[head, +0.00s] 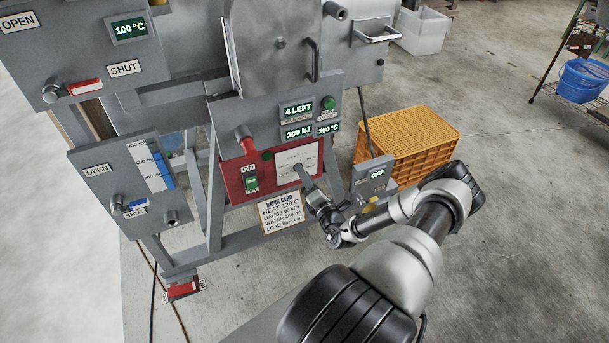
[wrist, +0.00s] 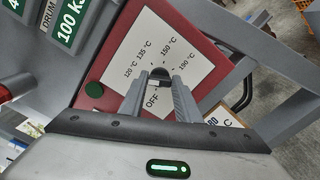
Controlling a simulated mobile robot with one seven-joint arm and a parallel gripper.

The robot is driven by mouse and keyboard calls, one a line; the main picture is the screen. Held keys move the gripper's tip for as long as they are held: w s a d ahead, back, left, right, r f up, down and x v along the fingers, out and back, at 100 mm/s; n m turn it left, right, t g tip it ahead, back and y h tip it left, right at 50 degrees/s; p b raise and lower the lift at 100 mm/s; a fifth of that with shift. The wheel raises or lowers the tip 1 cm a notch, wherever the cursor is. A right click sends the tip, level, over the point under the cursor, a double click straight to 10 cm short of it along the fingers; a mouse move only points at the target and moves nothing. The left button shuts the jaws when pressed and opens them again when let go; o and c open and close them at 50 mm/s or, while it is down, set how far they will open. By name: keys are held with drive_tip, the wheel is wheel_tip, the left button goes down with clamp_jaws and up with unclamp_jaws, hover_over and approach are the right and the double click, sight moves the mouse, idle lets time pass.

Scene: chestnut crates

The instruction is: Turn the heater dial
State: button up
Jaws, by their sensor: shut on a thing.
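The heater dial (head: 297,167) is a small grey knob on a white scale plate on the machine's red panel. In the wrist view the dial (wrist: 160,74) sits between my fingertips, and the plate (wrist: 196,48) reads OFF, 120, 135, 150 and 190 °C around it. My gripper (head: 304,178) reaches the panel from the lower right; in the wrist view my gripper (wrist: 160,82) is shut on the dial. The fingers partly cover the knob, so I cannot tell its setting. The drum card (head: 282,213) below says HEAT 120 C.
A green-lit ON switch (head: 251,183) and a red-tipped lever (head: 246,143) are left of the dial. A box reading OFF (head: 374,176) and an orange crate (head: 408,148) stand to the right.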

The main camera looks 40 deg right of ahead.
drive_tip(key=shift+f+m, duration=0.1)
drive_tip(key=shift+m, duration=0.5)
drive_tip(key=shift+a, duration=0.1)
drive_tip(key=o, duration=1)
drive_tip(key=shift+o, duration=0.2)
drive_tip(key=shift+s, duration=0.1)
drive_tip(key=p+v, duration=0.2)
drive_tip(key=v, duration=1.5)
drive_tip(key=shift+s+p, duration=0.15)
drive_tip(key=shift+p, duration=0.2)
